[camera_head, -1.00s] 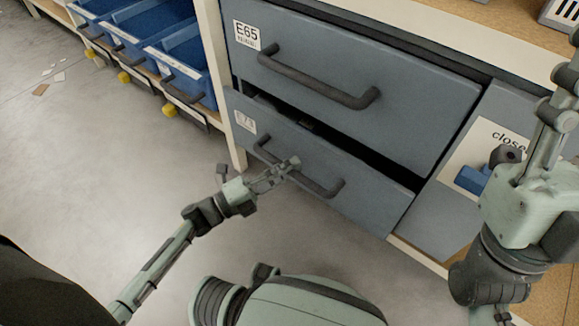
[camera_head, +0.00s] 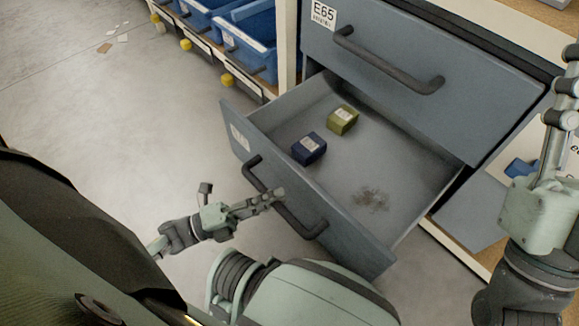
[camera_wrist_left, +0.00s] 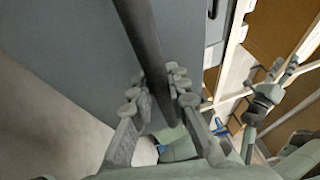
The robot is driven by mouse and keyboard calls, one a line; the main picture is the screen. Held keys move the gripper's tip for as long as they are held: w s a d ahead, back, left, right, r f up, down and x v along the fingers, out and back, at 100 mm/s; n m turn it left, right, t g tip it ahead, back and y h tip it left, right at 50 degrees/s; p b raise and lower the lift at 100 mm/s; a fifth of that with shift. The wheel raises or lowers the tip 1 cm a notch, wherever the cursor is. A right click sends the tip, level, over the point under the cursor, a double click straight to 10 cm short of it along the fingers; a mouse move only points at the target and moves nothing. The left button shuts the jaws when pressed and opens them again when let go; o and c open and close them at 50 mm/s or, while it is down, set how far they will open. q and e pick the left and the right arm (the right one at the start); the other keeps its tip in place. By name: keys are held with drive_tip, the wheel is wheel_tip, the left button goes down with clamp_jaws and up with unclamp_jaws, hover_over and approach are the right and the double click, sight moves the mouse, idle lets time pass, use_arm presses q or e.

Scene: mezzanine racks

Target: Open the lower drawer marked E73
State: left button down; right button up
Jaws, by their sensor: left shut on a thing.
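The lower drawer (camera_head: 305,215) is grey and stands well open, pulled out toward me. Its white label (camera_head: 240,138) is too faint to read now. My left gripper (camera_head: 275,197) is shut on the drawer's dark bar handle (camera_head: 309,228), near its middle. In the left wrist view the handle bar (camera_wrist_left: 146,42) runs between the two fingers of the left gripper (camera_wrist_left: 160,95). Inside the drawer lie a dark blue box (camera_head: 309,148) and a green box (camera_head: 342,120). My right arm is at the right edge; its fingertips are not clearly shown.
The upper drawer marked E65 (camera_head: 420,60) is shut above. Blue bins (camera_head: 250,40) with yellow knobs stand on a rack at the upper left. A blue object (camera_head: 521,167) is at the right by a white sign.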

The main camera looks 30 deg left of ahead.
use_arm(q)
drive_tip(key=shift+s+a, duration=0.35)
drive_tip(key=shift+s, duration=0.5)
drive_tip(key=c, duration=1.4)
unclamp_jaws()
drive_tip(key=shift+c, duration=0.2)
drive_tip(key=v, duration=1.2)
